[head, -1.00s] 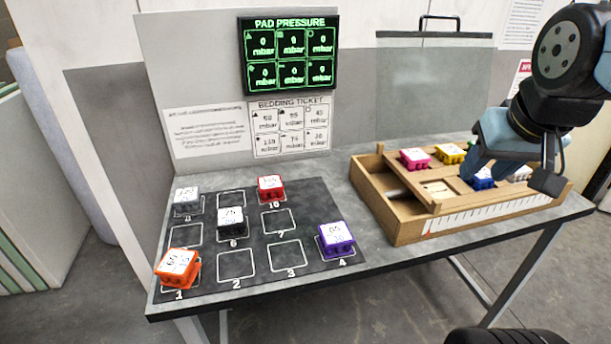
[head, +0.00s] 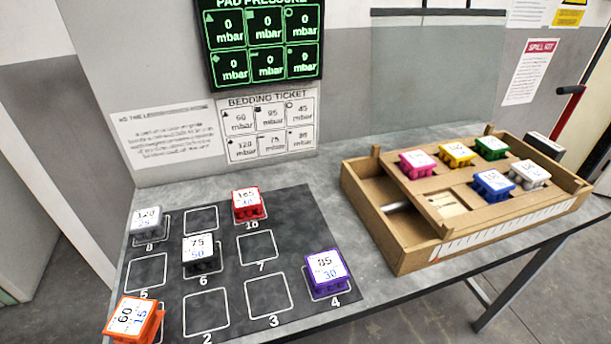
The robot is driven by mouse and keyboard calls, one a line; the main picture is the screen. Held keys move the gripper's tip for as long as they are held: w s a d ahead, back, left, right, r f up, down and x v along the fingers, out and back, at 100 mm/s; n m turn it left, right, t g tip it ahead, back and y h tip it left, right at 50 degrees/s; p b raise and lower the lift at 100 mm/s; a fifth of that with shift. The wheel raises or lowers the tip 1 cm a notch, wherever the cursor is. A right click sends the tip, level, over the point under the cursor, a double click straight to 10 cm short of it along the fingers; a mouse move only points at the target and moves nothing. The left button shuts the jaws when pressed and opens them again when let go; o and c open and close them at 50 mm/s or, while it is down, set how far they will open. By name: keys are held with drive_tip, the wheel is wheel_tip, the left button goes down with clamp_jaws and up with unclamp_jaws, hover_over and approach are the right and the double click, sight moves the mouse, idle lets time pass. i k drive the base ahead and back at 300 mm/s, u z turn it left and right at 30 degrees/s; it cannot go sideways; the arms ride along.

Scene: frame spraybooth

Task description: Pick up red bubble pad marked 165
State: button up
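The red bubble pad marked 165 (head: 247,204) sits on the square numbered 10, in the back row of the dark mat (head: 230,291). Its white top label faces up and nothing covers it. My gripper is not visible in the head view now, so I cannot see whether it is open or shut.
On the mat are a grey pad (head: 147,222), a black pad (head: 200,252), a purple pad (head: 326,273) and an orange pad (head: 135,319). A wooden tray (head: 400,262) at right holds several more pads. A panel with a pressure display (head: 264,46) stands behind.

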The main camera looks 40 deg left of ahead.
sight(247, 204)
drive_tip(key=u, duration=0.65)
drive_tip(key=i, duration=0.1)
drive_tip(key=z, duration=1.45)
drive_tip(key=k, duration=2.5)
drive_tip(key=u, duration=1.5)
drive_tip(key=i, duration=1)
